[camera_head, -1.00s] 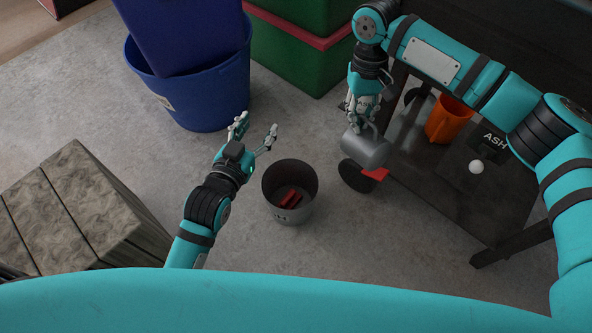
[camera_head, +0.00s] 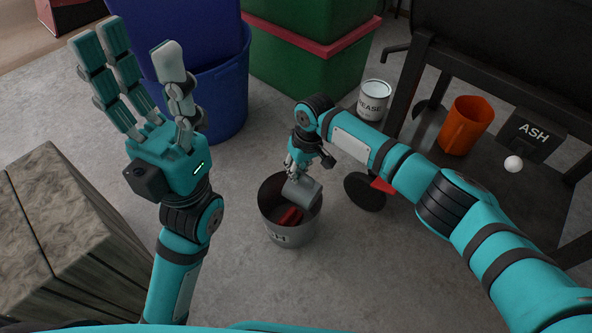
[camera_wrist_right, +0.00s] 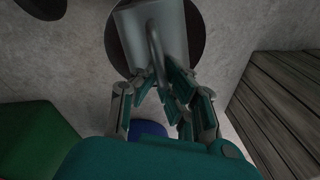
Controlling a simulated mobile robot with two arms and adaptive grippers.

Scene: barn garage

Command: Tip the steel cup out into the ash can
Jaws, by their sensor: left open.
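The steel cup (camera_head: 304,192) is grey and tilted, over the ash can's opening. My right gripper (camera_head: 296,162) is shut on it. In the right wrist view the fingers (camera_wrist_right: 165,88) close around the handle of the cup (camera_wrist_right: 128,30). The ash can (camera_head: 292,237) is a grey bucket on the floor with a red thing inside; its dark inside (camera_wrist_right: 197,35) shows behind the cup in the wrist view. I cannot see into the cup. My left gripper (camera_head: 143,75) is open and empty, raised at the left, apart from the can.
A dark cart (camera_head: 432,165) at the right holds an orange cup (camera_head: 465,125), an ASH sign (camera_head: 533,134) and a white ball (camera_head: 513,164). A white GREASE can (camera_head: 374,98) stands behind my right arm.

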